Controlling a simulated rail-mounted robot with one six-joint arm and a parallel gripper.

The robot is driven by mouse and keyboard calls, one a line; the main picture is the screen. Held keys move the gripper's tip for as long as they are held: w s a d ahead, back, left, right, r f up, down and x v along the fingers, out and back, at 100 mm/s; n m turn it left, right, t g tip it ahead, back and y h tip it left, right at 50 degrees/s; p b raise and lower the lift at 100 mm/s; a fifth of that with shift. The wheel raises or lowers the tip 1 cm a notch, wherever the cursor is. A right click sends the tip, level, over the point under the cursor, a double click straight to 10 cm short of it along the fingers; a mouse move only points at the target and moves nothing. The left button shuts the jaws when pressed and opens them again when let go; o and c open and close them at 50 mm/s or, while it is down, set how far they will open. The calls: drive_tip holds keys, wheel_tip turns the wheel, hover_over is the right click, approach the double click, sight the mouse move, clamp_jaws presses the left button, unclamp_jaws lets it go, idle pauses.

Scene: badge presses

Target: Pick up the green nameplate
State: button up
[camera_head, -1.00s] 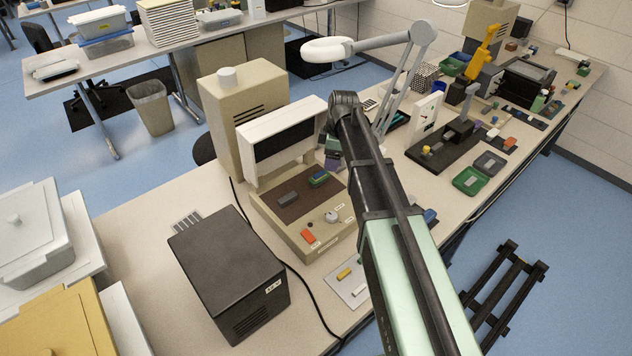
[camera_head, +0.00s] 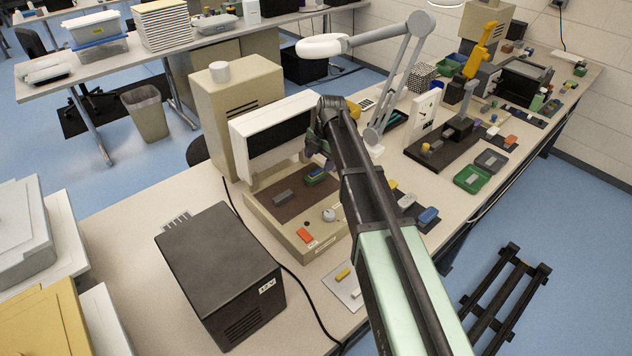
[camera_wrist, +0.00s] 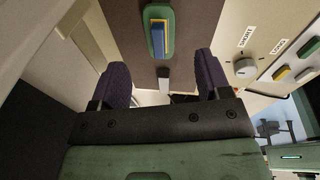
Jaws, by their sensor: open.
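The green nameplate (camera_head: 317,179) lies on the brown bed of the beige press, with a blue part on top. In the wrist view the green nameplate (camera_wrist: 151,12) is at the top centre, with a blue and yellow-edged piece on it. My gripper (camera_wrist: 162,70) is open, its two purple-padded fingers apart and nothing held. The nameplate is beyond the fingertips, roughly in line with the gap between them. In the head view my gripper (camera_head: 320,150) is at the press's right side, partly hidden by my arm.
A grey block (camera_head: 283,199) lies beside the nameplate on the press bed (camera_head: 300,205). The press's white-framed hood (camera_head: 275,135) stands just behind. A knob (camera_wrist: 245,67) and coloured buttons are at the right in the wrist view. A black box (camera_head: 222,275) stands front left.

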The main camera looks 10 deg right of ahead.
sight(317, 171)
drive_tip(key=f+b, duration=0.5)
drive_tip(key=shift+w+a+f, duration=0.1)
drive_tip(key=shift+a+f, duration=0.05)
drive_tip(key=shift+a, duration=0.15)
drive_tip(key=shift+r, duration=0.25)
drive_tip(key=c, duration=1)
